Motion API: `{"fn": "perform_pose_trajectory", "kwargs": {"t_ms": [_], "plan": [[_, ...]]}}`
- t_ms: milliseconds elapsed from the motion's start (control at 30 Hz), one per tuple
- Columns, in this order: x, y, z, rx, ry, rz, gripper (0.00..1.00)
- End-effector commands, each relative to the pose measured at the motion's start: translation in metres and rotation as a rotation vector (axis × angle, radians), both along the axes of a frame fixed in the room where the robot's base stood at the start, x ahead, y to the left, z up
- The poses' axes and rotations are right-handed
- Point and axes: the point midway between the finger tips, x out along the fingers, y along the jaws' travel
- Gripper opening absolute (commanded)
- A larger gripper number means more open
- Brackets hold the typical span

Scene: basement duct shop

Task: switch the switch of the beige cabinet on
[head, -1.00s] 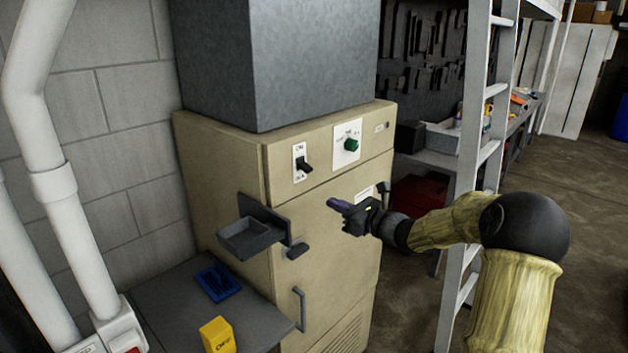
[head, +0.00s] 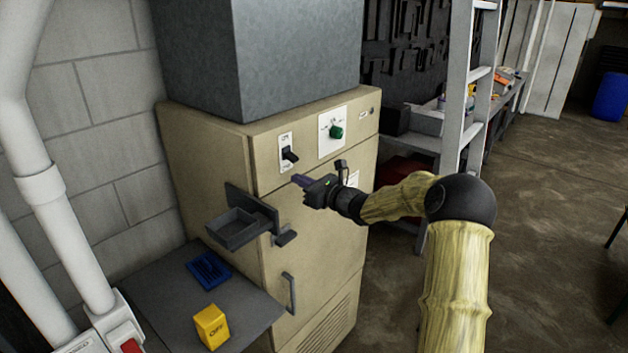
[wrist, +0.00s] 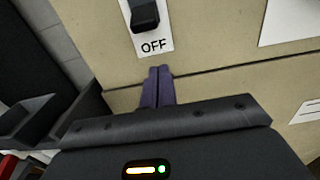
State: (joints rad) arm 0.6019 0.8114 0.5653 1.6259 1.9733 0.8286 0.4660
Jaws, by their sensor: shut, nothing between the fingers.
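The beige cabinet (head: 205,170) stands against the block wall with a grey metal box on top. Its black toggle switch (head: 290,155) sits on a white plate on the upper front. In the wrist view the switch (wrist: 145,14) is at the top, above the word OFF on its plate; its upper part is cut off by the frame edge. My gripper (head: 298,180) is in front of the cabinet, a little below the switch, its purple fingers together and empty. The closed fingers (wrist: 159,85) also show in the wrist view, just below the plate; I cannot tell if they touch the cabinet.
A green knob (head: 336,132) is right of the switch. A ladder stands right.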

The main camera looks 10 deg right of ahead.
Motion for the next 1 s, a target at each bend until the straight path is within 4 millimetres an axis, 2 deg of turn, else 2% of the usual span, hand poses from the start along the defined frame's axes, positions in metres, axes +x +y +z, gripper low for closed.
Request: {"fn": "perform_pose_trajectory", "kwargs": {"t_ms": [100,200,400,1000], "plan": [[0.017,0.013,0.005,0.0,0.001,0.001,0.0],[0.01,0.006,0.022,-0.002,0.0,-0.002,0.0],[0.004,0.003,0.037,-0.001,0.001,-0.001,0.0],[0.003,-0.002,0.039,-0.007,0.008,-0.005,0.0]]}}
